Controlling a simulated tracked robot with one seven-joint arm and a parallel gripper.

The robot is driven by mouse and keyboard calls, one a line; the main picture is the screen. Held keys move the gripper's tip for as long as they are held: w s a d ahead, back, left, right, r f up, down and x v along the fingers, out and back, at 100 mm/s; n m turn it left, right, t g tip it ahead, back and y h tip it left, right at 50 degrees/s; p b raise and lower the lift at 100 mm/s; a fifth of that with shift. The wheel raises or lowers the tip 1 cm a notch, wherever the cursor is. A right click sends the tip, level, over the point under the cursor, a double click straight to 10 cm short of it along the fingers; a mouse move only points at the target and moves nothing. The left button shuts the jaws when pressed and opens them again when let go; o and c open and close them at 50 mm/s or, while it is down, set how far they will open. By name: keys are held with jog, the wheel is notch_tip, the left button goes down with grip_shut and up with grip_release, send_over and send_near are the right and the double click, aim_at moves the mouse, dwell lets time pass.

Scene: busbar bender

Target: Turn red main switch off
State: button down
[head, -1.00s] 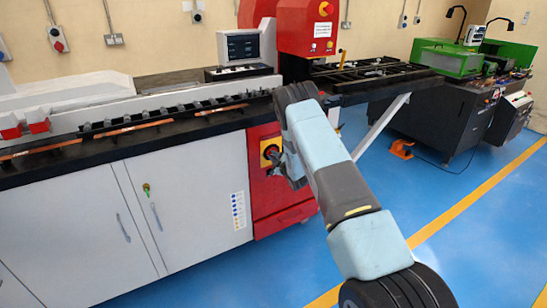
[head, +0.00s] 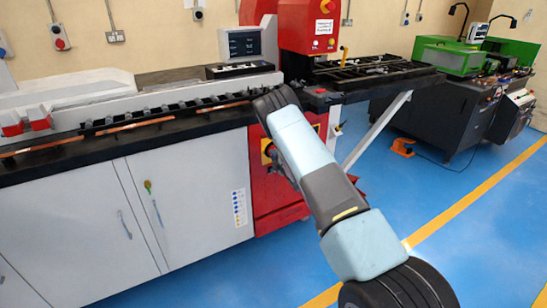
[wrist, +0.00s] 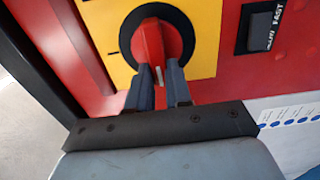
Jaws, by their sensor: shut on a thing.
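The red main switch (wrist: 153,40) is a rotary knob on a yellow plate (wrist: 205,32), set in a red panel, in the wrist view. My gripper (wrist: 160,70) is shut on the lower end of the knob's raised handle, one finger on each side. The handle runs nearly upright in that picture, with a pale mark at its lower end.
A black rocker switch marked FAST (wrist: 263,30) sits right of the plate in the wrist view. Grey cabinet doors (head: 190,195) stand left of the red panel in the head view. Blue floor (head: 440,185) is open to the right.

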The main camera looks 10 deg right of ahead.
jog(key=shift+s+a+f, duration=0.2)
jog(key=shift+a+f, duration=0.1)
jog(key=shift+f, duration=0.05)
jog(key=c, duration=1.3)
grip_release()
jog(key=shift+c, duration=0.2)
jog(key=shift+o, duration=1.4)
jog(key=shift+w+d, duration=0.1)
jog(key=shift+r, duration=0.15)
jog(key=shift+d, duration=0.1)
jog(key=v, duration=1.3)
jog(key=shift+s+d, duration=0.1)
jog(key=shift+s, duration=0.2)
